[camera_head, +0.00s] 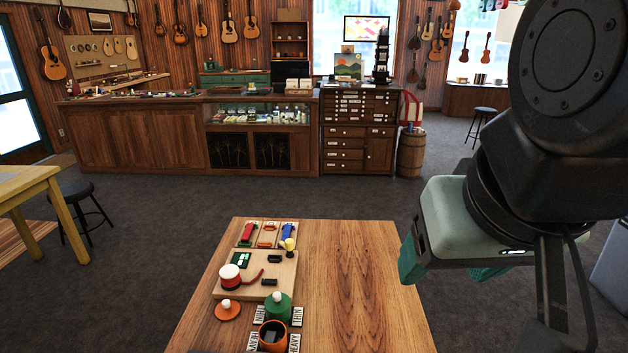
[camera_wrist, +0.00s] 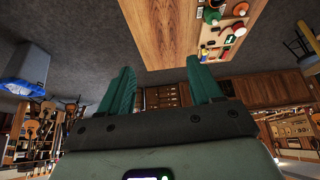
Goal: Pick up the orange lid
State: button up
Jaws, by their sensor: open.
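The orange lid (camera_head: 229,313) is a flat disc with a pale knob. It lies on the wooden table (camera_head: 350,290) near its left edge, in front of the wooden board and left of the green lidded pot (camera_head: 278,308). An open orange pot (camera_head: 262,338) with a dark inside stands nearer, at the bottom of the head view. My gripper (camera_head: 447,272) is open and empty, off to the right of the table and well away from the lid.
A wooden board (camera_head: 284,283) holds a red-and-white round container (camera_head: 231,277) and small dark parts. A tray (camera_head: 269,234) with coloured items lies behind it. Small label cards (camera_head: 297,316) stand around the pots. The table's right half is bare.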

dwell(0.3)
jog(key=c, duration=0.5)
jog(key=shift+c, duration=0.2)
